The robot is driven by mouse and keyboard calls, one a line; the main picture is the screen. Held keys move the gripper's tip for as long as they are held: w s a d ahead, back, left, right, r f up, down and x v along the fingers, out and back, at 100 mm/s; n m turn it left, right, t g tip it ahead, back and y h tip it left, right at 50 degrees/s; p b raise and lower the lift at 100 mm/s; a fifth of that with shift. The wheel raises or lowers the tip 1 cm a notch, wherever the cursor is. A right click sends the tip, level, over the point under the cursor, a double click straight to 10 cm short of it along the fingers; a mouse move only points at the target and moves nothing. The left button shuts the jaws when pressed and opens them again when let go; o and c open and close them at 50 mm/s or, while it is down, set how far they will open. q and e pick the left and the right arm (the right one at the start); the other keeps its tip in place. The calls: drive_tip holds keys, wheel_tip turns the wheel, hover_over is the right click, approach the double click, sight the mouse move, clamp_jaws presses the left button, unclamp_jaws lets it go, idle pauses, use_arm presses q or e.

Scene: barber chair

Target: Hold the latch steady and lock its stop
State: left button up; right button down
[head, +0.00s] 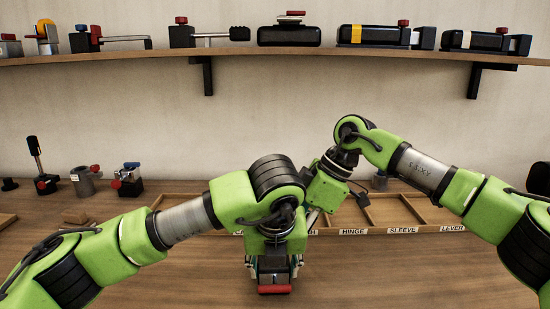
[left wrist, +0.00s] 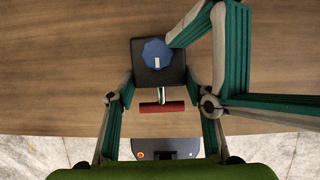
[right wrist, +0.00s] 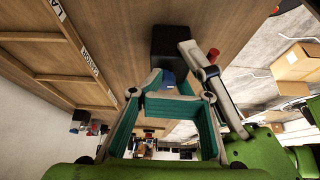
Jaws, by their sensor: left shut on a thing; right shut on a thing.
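The latch has a black block body (left wrist: 143,75), a blue faceted stop knob (left wrist: 157,53) with a white mark on top, and a red bar handle (left wrist: 162,107) on a short stem. In the head view only its red handle (head: 274,289) shows clearly below my left gripper (head: 273,266). My left gripper (left wrist: 160,82) is shut on the latch body, one finger on each side. My right gripper (right wrist: 170,82) is shut on the blue knob (right wrist: 168,77), reaching in from the upper right in the left wrist view. Its fingertips are partly hidden.
A shallow wooden tray with labelled compartments (head: 380,231) lies behind the latch. Several clamps stand on the table at the left, including a red-knobbed one (head: 86,180). A shelf (head: 240,52) above holds more latches. The table front is clear.

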drive_tip(key=shift+s+a, duration=0.1)
drive_tip(key=shift+a, duration=0.05)
idle(0.4)
drive_tip(key=shift+s, duration=0.15)
